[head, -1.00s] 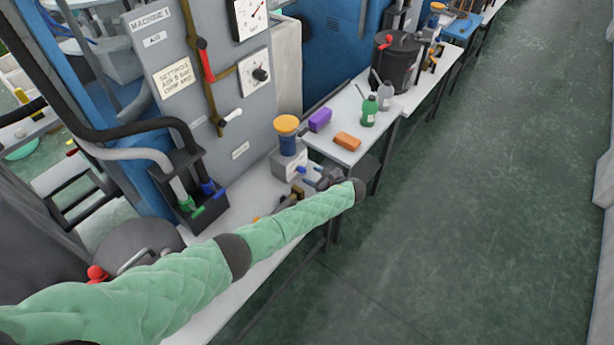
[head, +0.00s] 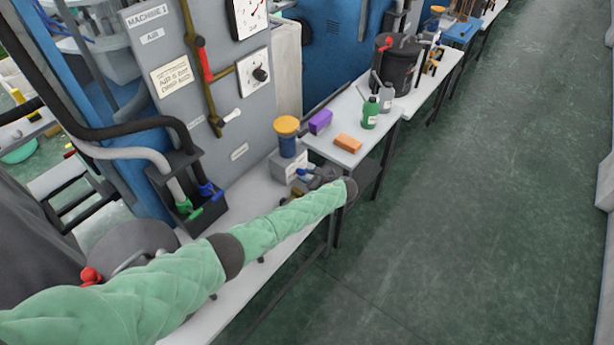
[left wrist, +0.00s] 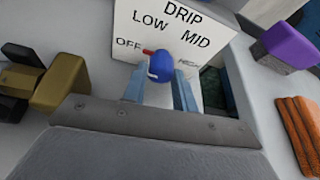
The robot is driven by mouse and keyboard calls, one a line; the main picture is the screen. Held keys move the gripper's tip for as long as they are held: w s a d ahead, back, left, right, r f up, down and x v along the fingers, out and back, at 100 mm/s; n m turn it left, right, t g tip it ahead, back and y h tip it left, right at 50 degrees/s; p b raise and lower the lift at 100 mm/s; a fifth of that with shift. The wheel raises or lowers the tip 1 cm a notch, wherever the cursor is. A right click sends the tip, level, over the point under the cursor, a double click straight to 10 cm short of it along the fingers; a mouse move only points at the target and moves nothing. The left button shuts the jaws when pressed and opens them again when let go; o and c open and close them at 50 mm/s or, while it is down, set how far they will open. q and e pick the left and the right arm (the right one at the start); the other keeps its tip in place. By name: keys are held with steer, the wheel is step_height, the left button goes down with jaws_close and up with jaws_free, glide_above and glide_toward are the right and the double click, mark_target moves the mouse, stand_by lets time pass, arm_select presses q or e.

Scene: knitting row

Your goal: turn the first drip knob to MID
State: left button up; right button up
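The drip panel (left wrist: 205,28) in the left wrist view is white and marked OFF, LOW, MID and HIGH. Its knob (left wrist: 161,68) is blue, with a red pointer aimed left, close to OFF. My left gripper (left wrist: 160,82) is open, its pale blue fingers on either side of the knob, with gaps showing; contact cannot be told. In the head view my left gripper (head: 307,173) is beside the grey drip box (head: 288,164), which carries a blue cup with an orange-yellow lid (head: 287,126). The arm hides part of the bench there. My right gripper is not in view.
A purple block (head: 320,121), an orange sponge-like block (head: 347,143) and a green bottle (head: 370,112) stand on the white table to the right. A brass-coloured block (left wrist: 60,84) is left of my gripper. The green floor at right is clear.

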arm_select(q)
steer(key=shift+c, duration=0.2)
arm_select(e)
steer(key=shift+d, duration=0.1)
arm_select(q)
steer(key=shift+d+r+m+g, duration=0.1)
steer(key=shift+m+g, duration=0.2)
steer(key=shift+m+g+y+p, duration=0.3)
steer(key=shift+m+p, duration=0.1)
steer(key=shift+p, duration=0.15)
steer(key=shift+w+m+g, duration=0.1)
steer(key=shift+m+g, duration=0.2)
steer(key=shift+m, duration=0.2)
steer(key=shift+m+g+y, duration=0.5)
steer(key=shift+m+y, duration=0.1)
steer(key=shift+m, duration=0.6)
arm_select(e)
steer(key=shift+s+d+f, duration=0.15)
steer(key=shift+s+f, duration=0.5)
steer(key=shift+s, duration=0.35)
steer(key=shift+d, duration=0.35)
